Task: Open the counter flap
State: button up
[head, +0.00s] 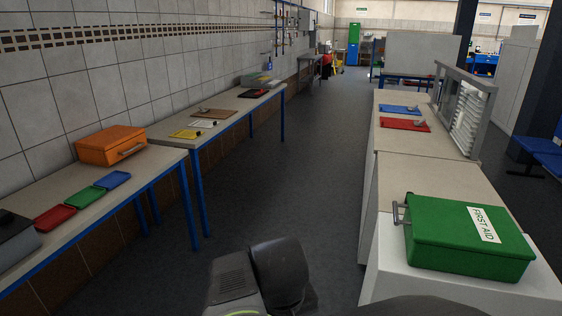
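A beige counter section (425,178), apparently the counter flap, lies flat and level in the right-hand counter. A seam separates its far edge from the counter beyond. A green first aid box (460,262) with a metal handle on its left side stands at its near edge. The box hides part of that edge, and I cannot tell whether it overlaps the flap. No hinge or latch can be made out. Part of my arm shows at the bottom middle, left of the counter. My gripper is not in view.
The far counter (399,132) holds a blue tray (400,109), a red tray (405,124) and a framed shutter (462,110). Long tables along the left wall carry an orange case (111,145) and several trays. The grey aisle floor (290,190) between is clear.

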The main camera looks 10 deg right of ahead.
aim_at(399, 174)
jog(key=z, duration=1.5)
